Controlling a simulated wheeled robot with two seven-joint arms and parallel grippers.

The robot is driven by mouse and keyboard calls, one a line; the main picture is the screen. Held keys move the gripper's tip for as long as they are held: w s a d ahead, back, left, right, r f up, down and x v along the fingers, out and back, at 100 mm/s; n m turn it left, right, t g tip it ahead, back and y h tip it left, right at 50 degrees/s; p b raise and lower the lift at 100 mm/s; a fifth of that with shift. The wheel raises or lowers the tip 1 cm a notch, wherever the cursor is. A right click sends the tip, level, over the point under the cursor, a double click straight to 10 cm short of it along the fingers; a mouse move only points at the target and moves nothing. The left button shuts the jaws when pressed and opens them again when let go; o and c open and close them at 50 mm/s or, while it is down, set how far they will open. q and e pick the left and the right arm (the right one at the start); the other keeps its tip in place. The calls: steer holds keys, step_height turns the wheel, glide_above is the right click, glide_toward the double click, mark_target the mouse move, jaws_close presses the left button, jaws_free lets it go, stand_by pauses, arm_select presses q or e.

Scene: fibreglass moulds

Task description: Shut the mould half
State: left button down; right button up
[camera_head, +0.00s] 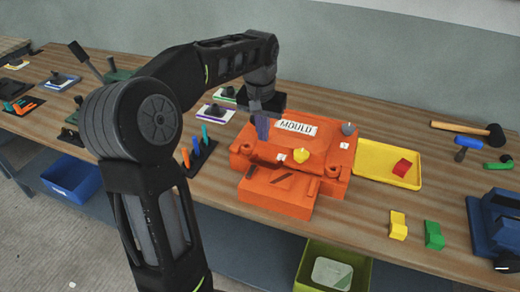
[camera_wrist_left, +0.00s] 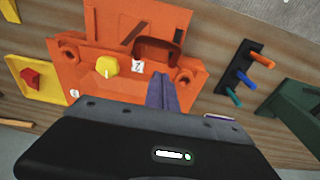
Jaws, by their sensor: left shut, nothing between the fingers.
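The orange mould (camera_head: 306,145) stands on the bench, with a white label reading MOULD on top and a yellow knob (camera_head: 302,156) near its front. A lower orange block (camera_head: 277,192) with dark slots sits at its front. In the left wrist view the fingertips (camera_wrist_left: 162,80) point at the mould near the opening. My right gripper is not in view.
A yellow tray (camera_head: 372,176) with a red block adjoins the mould's right side. Yellow (camera_head: 398,223) and green (camera_head: 434,233) blocks lie at front right. A peg rack (camera_head: 198,158) stands left of the mould. A mallet (camera_head: 480,131) lies at the back right.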

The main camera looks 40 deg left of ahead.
arm_select(q)
steer(key=f, duration=0.1)
steer(key=s+f, duration=0.1)
steer(key=f, duration=0.1)
steer(key=shift+s+d+f+p, duration=0.2)
steer(key=shift+s+f+p, duration=0.1)
steer(key=shift+f, duration=0.05)
steer(key=shift+s+d+f, duration=0.15)
steer(key=shift+s+f, duration=0.15)
steer(key=shift+f, duration=0.2)
